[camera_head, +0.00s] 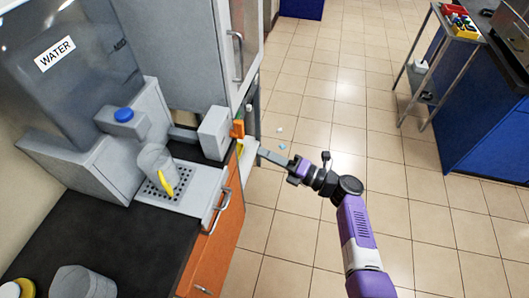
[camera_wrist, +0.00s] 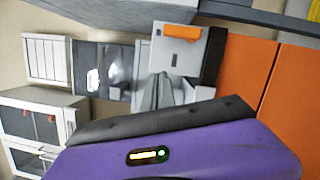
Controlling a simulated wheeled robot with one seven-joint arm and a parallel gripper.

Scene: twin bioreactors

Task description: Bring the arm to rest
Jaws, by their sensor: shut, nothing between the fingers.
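My arm, purple, white and black, reaches up from the bottom right in the head view. My gripper (camera_head: 264,154) points left at its end, over the floor beside the orange cabinet front. Its fingers are together with nothing held. In the wrist view, the grey fingers of my gripper (camera_wrist: 165,92) show above my purple wrist housing. Their tips appear near a grey-white box with an orange part (camera_wrist: 181,32); I cannot tell whether they touch it.
An orange cabinet (camera_head: 212,255) with handles is below. A metal cart (camera_head: 460,27) stands at upper right. The tiled floor (camera_head: 320,75) between is mostly clear.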

